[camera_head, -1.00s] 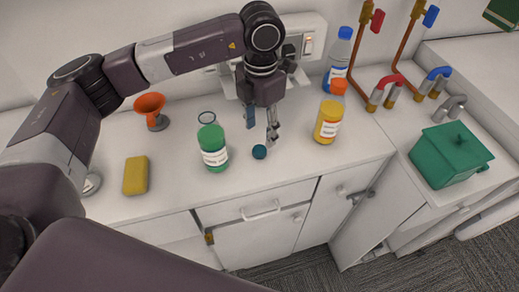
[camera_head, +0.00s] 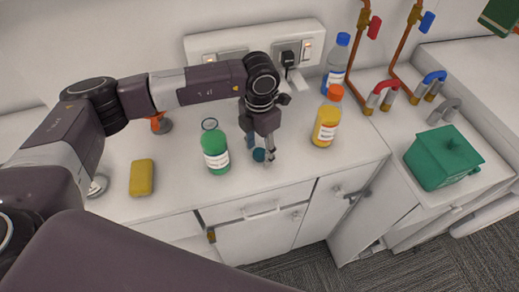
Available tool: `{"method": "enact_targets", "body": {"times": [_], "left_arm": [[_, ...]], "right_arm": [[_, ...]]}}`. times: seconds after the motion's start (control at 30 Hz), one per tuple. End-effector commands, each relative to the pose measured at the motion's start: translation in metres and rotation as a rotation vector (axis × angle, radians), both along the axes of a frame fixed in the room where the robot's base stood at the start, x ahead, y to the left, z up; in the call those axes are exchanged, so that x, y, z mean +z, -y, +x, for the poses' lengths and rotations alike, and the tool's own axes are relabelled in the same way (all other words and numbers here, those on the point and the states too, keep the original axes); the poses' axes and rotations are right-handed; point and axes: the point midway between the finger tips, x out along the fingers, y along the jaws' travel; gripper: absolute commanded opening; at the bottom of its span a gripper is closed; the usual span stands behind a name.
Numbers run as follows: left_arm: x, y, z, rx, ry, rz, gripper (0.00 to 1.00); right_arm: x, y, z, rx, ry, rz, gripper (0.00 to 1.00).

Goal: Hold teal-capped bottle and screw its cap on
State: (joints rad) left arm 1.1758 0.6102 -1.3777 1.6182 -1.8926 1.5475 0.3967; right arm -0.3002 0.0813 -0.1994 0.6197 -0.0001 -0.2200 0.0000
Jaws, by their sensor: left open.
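A green bottle (camera_head: 215,160) with a white label stands upright on the white counter. Its top shows a pale, open neck ring (camera_head: 209,124) and no cap. A small round teal cap (camera_head: 258,155) lies on the counter just right of the bottle. My left gripper (camera_head: 264,156) points down over the cap, its fingers open and low around it, partly hiding it. Whether the fingers touch the cap is unclear. My right gripper is not in view.
A yellow bottle (camera_head: 325,131) with an orange cap and a blue bottle (camera_head: 335,72) stand to the right. A yellow sponge (camera_head: 141,178) lies left. An orange funnel (camera_head: 160,124) is partly behind my arm.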

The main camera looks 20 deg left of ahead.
Motion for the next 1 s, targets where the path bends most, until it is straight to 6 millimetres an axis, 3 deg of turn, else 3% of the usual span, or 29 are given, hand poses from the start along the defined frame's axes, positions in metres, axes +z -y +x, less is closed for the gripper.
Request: {"method": "enact_targets", "body": {"times": [0.33,0.6,1.0], "left_arm": [[-0.0016,0.0004,0.0004,0.000,0.001,-0.001,0.49],[-0.0014,0.0004,0.0004,0.000,0.001,-0.001,0.20],[0.0007,0.0003,0.0006,0.000,0.002,0.000,0.20]], "right_arm": [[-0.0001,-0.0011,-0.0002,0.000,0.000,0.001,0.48],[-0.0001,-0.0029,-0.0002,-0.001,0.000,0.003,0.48],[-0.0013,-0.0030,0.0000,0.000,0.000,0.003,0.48]]}}
